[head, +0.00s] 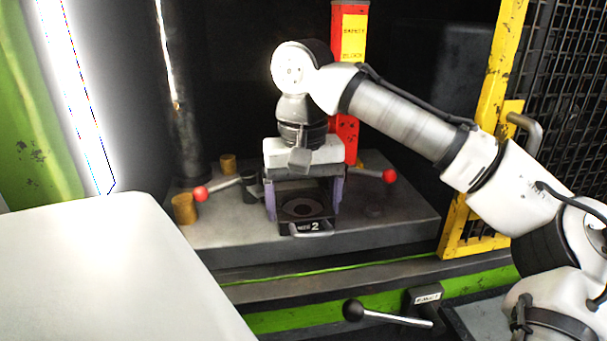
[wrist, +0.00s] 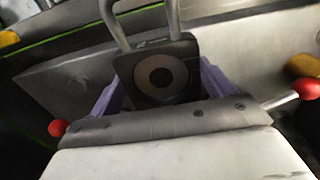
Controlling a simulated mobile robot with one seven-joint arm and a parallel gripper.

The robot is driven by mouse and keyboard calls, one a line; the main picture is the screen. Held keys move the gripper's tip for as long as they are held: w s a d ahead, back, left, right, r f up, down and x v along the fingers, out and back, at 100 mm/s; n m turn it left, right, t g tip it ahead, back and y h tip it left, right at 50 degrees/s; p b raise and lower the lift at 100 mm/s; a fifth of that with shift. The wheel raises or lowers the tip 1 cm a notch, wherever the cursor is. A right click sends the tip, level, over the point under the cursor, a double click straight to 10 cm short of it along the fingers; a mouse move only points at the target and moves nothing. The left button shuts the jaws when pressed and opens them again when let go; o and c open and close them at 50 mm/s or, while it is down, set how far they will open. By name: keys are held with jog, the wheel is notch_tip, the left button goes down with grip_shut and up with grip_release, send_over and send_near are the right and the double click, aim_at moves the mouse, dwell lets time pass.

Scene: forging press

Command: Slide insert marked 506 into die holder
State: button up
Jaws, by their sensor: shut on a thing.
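The insert (head: 305,226) is a dark square block with a round recess on top and a metal handle at its front. A "2" reads on its front; the smaller marking is too blurred to read. In the wrist view the insert (wrist: 182,52) lies between two lavender fingers, its handle pointing up the picture. My gripper (head: 304,207) points down from above and is shut on the insert, one finger along each side. The insert is low over the grey press bed. The die holder cannot be clearly made out behind the hand, so I cannot tell how the insert sits in it.
Red-knobbed levers stand left (head: 201,194) and right (head: 389,176) of my gripper. Brass cylinders (head: 184,208) stand on the bed (head: 370,225) at left. A red and yellow safety block (head: 350,75) rises behind. A yellow mesh guard (head: 480,190) bounds the right. A black-knobbed lever (head: 385,317) is in front.

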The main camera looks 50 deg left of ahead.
aim_at(303, 213)
jog(key=o, duration=2)
jog(key=shift+c, duration=0.2)
jog(key=shift+f, duration=0.1)
notch_tip(303, 213, up, 12)
jog(key=p, duration=0.1)
